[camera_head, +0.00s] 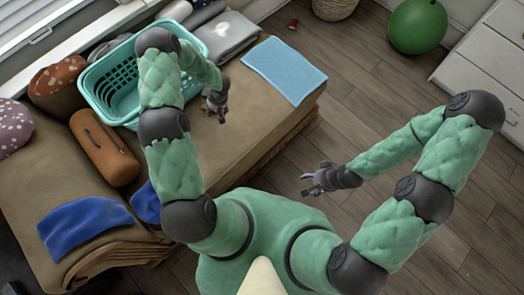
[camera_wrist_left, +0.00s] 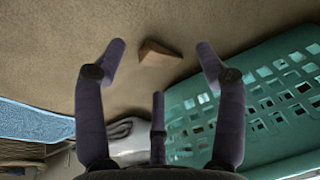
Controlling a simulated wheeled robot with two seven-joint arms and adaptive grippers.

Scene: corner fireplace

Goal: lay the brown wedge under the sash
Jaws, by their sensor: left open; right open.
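A small brown wedge (camera_wrist_left: 158,52) lies on the tan cushioned surface in the left wrist view. My left gripper (camera_wrist_left: 160,70) is open, with its fingers spread and the wedge showing between and beyond the tips, not held. In the head view my left gripper (camera_head: 217,108) is low over the tan surface, just right of the teal basket; I cannot make out the wedge there. My right gripper (camera_head: 312,182) is open and empty over the floor side. The white window sash (camera_head: 50,27) is at the upper left, partly out of frame.
The teal basket (camera_head: 118,82) stands beside my left arm and also shows in the left wrist view (camera_wrist_left: 262,100). A brown bolster (camera_head: 103,147), blue cloths (camera_head: 88,222) and a light-blue cloth (camera_head: 284,70) lie on the tan bench (camera_head: 250,115). A green ball (camera_head: 417,26) is on the floor.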

